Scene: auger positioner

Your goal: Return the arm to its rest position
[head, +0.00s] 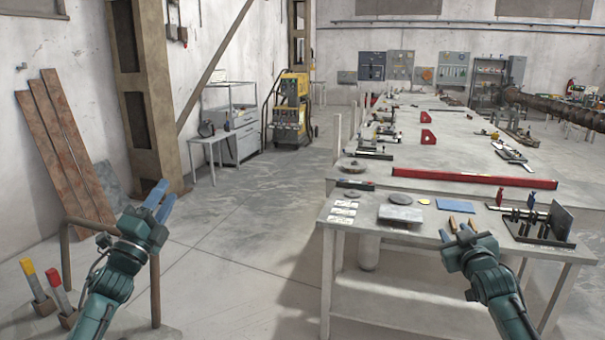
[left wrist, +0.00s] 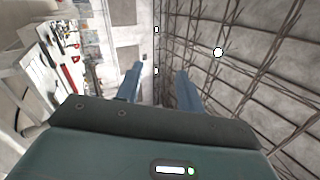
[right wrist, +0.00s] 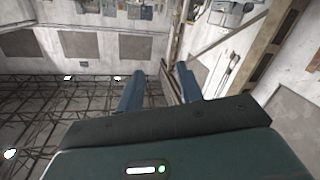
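My left gripper (head: 166,194) is raised at the left of the head view, over the floor. In the left wrist view its two blue fingers (left wrist: 160,70) stand apart with nothing between them. My right gripper (head: 457,232) is at the lower right of the head view, in front of the near worktable (head: 345,261). In the right wrist view its blue fingers (right wrist: 159,70) are also apart and empty. In the head view the right fingers partly overlap small orange pieces on the table, so their exact outline is hard to tell.
The near table carries a grey plate (head: 400,213), a blue pad (head: 455,205) and a black fixture (head: 540,226). A red beam (head: 474,178) lies on the long table behind. Rusty planks (head: 62,145) lean at the left. The floor between (head: 240,220) is clear.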

